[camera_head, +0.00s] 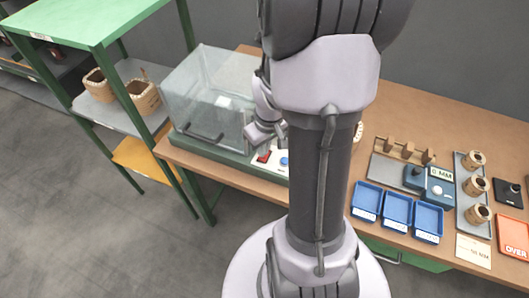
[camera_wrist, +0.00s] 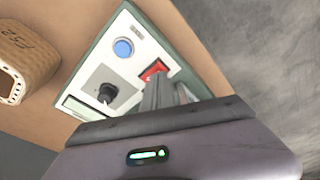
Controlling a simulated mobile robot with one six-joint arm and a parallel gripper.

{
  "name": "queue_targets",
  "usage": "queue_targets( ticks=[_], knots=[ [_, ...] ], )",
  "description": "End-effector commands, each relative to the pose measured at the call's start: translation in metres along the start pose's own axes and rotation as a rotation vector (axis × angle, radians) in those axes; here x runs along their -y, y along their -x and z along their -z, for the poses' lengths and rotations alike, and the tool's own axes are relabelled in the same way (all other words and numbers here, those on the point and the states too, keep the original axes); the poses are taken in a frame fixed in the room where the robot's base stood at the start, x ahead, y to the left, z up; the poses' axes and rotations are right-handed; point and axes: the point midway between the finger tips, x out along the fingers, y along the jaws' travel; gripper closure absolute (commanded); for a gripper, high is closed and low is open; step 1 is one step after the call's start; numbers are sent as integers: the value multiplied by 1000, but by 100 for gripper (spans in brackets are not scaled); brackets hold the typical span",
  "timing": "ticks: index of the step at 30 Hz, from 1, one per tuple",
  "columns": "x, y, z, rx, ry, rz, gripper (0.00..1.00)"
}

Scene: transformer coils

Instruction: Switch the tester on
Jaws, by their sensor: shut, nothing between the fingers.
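The tester (camera_head: 235,172) stands on the bench, with a clear box on a green base. Its light front panel (camera_wrist: 138,78) carries a red rocker switch (camera_wrist: 153,70), a blue button (camera_wrist: 123,47) and a black knob (camera_wrist: 107,92). The red switch (camera_head: 263,157) and blue button (camera_head: 284,161) also show in the head view. My gripper (camera_wrist: 168,84) is shut and empty, its fingertips right by the red switch and covering part of the panel. Whether they touch the switch, I cannot tell. In the head view my gripper (camera_head: 262,136) is just above the panel.
A coil (camera_wrist: 25,65) stands on the bench beside the panel. Blue trays (camera_head: 398,208), a small blue meter (camera_head: 430,183) and a grey tray of coils (camera_head: 466,205) are to the right. A green shelf rack (camera_head: 95,25) stands at the left.

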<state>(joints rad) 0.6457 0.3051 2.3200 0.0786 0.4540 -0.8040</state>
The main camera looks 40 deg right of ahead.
Motion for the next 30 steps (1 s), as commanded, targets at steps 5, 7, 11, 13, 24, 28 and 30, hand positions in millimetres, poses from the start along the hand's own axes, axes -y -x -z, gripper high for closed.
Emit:
queue_targets(
  ticks=[5,7,11,13,24,28,30],
  knots=[
    [0,0,0,0,0,0,100],
    [0,0,0,0,0,0,100],
    [0,-2,0,0,0,0,100],
    [0,-3,0,0,0,0,100],
    [0,-9,-1,0,0,0,100],
    [0,-11,-2,0,0,0,100],
    [0,-12,-2,0,0,0,100]
  ],
)
